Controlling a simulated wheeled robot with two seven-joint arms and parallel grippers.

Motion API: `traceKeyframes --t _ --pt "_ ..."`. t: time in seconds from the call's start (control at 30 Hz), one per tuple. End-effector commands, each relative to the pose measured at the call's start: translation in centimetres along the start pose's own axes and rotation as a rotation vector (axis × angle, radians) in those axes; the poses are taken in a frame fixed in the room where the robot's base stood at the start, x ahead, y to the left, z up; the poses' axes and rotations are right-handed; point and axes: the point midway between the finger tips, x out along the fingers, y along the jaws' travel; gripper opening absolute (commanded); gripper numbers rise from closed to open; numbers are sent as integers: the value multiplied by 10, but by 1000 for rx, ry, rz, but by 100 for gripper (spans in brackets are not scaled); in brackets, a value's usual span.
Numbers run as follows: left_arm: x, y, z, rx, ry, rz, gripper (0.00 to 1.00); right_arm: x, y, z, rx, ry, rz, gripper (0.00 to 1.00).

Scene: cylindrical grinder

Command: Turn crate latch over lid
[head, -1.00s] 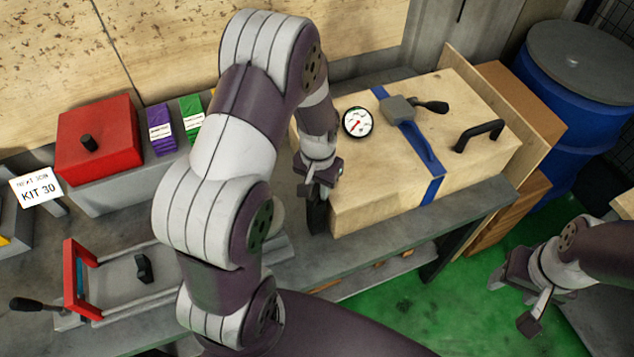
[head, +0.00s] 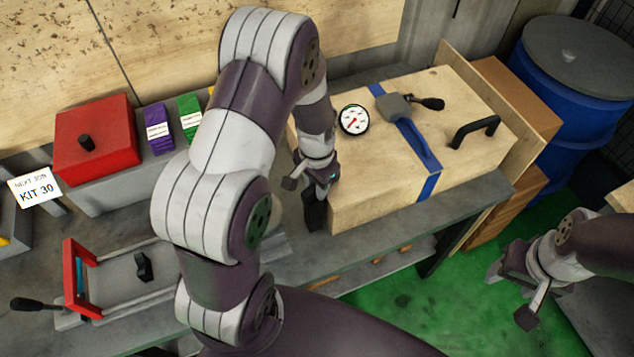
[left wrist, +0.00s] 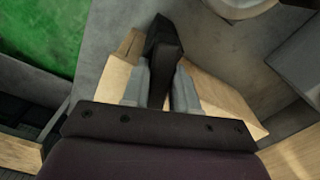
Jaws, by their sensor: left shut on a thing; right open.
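The wooden crate (head: 370,200) stands on the grey bench with its flat lid (head: 462,100) down. The dark crate latch (head: 314,213) is at the crate's near left corner, below my left gripper (head: 312,190). In the left wrist view the latch (left wrist: 165,50) is a black bar between the two grey fingers of my left gripper (left wrist: 161,88), which is shut on it. The arm and hand hide part of the latch and the crate's left end. My right gripper (head: 512,300) is open and empty, low at the right, away from the crate.
A blue strap (head: 415,140) with a grey buckle, a round gauge (head: 353,120) and a black handle (head: 474,132) are on the lid. A red box (head: 95,135) and a red-framed fixture (head: 75,280) are at left. A blue barrel (head: 570,90) stands at right.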

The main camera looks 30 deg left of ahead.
Motion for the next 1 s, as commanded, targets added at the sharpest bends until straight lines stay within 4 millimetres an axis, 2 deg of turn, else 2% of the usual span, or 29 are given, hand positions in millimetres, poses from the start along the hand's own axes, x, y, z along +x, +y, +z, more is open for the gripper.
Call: traceKeyframes --t 0.13,0.17,0.2,0.57,0.67,0.9,1.0 --pt "-3 -2 -2 0 7 -4 0 -1 0 0 0 0 0 56" --pt "-3 -2 -2 -1 7 -4 34 -1 0 0 0 0 0 56" --pt "-3 -2 -2 -1 7 -4 48 -1 0 0 0 0 0 56" --pt "-6 -1 -2 -1 5 -3 49 1 0 0 0 0 0 56" --pt "-24 -1 -2 -1 9 -4 49 5 0 1 0 0 0 56" --pt "-89 -1 -1 -1 10 -5 49 16 0 2 0 0 0 56" --pt "-110 -1 0 -1 9 -5 49 18 0 2 0 0 0 56"
